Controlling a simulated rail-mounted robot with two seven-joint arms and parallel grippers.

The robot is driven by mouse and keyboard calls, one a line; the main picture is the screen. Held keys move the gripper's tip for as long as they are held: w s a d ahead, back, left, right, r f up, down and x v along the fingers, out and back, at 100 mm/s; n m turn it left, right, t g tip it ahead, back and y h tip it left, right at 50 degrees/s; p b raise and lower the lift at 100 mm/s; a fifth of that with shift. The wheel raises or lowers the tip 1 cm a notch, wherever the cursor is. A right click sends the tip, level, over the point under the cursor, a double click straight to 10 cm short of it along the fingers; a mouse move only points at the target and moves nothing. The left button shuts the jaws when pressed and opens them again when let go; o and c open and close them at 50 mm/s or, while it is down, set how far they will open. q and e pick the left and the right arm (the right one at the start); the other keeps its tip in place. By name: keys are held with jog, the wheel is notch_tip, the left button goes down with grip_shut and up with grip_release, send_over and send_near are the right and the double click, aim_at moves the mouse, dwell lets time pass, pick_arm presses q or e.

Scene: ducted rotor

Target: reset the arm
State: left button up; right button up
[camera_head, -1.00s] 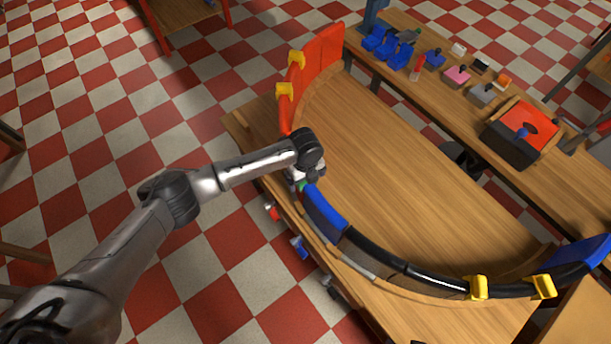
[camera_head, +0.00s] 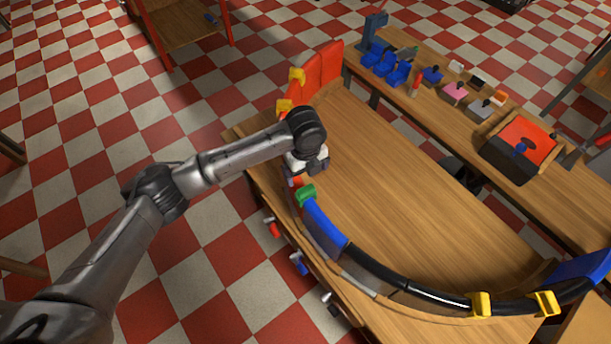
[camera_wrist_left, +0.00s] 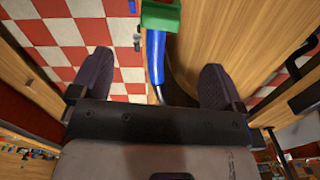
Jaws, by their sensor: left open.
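My left gripper (camera_head: 310,165) is open above the left part of the curved ring wall, its arm coming in from the left. In the left wrist view its two dark fingers (camera_wrist_left: 155,85) stand wide apart with nothing between their tips. A green clip (camera_head: 305,194) sits on the ring beside the blue segment (camera_head: 325,222), just below the gripper. The green clip also shows in the left wrist view (camera_wrist_left: 160,16), beyond the fingers and apart from them. My right gripper does not show.
The curved ring stands on a wooden table (camera_head: 420,200), with red segments (camera_head: 322,70) and yellow clips (camera_head: 480,304). A second bench (camera_head: 440,105) behind holds blue pieces, small blocks and a red-topped box (camera_head: 525,140). Knobs line the front edge. The table's middle is clear.

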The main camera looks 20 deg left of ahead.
pick_arm(q)
jog(key=shift+r, duration=0.45)
